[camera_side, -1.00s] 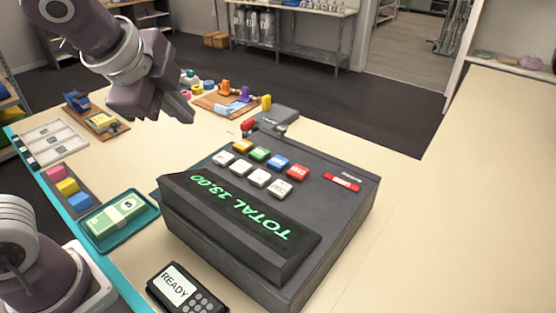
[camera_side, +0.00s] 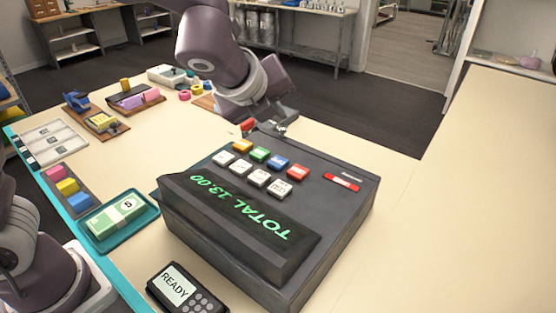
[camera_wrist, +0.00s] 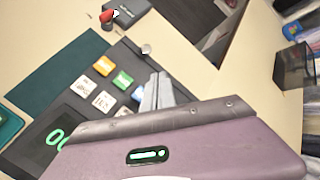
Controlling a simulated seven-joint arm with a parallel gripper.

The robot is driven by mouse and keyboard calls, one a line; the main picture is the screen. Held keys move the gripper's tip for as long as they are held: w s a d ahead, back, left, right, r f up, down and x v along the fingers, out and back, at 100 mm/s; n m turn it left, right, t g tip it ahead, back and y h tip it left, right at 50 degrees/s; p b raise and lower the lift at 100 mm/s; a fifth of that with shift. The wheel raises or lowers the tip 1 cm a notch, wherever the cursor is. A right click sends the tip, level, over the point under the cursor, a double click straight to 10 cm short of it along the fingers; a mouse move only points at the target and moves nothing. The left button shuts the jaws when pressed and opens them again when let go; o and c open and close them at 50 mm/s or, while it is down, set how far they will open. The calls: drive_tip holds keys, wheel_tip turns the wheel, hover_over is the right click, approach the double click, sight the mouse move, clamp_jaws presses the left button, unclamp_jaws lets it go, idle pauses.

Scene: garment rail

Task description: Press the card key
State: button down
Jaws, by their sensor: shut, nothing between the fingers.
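The dark cash register (camera_side: 340,215) fills the middle of the side view, its tilted display (camera_side: 235,205) reading TOTAL 13.00. Its top carries a row of yellow, green (camera_side: 260,154), blue (camera_side: 278,163) and red (camera_side: 298,172) keys, with a row of white keys (camera_side: 258,177) in front. The white keys have small dark markings; I cannot read which is the card key. My gripper (camera_side: 272,112) is shut and empty, above the register's far edge, apart from the keys. In the wrist view its closed fingers (camera_wrist: 158,88) appear beside the coloured keys, partly hiding the key area.
A card terminal (camera_side: 185,290) showing READY lies at the front. A teal tray (camera_side: 145,222) with banknotes is left of the register. A red-knobbed item (camera_side: 247,125) stands behind the register. The counter to the right is clear.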

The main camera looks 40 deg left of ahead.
sight(276, 163)
wheel_tip(276, 163, down, 8)
drive_tip(key=shift+r, duration=0.15)
idle(2.1)
drive_tip(key=shift+f, duration=0.4)
drive_tip(key=shift+f, duration=0.4)
idle(0.4)
drive_tip(key=shift+r, duration=0.85)
drive_tip(key=shift+r, duration=0.1)
drive_tip(key=shift+r, duration=2.4)
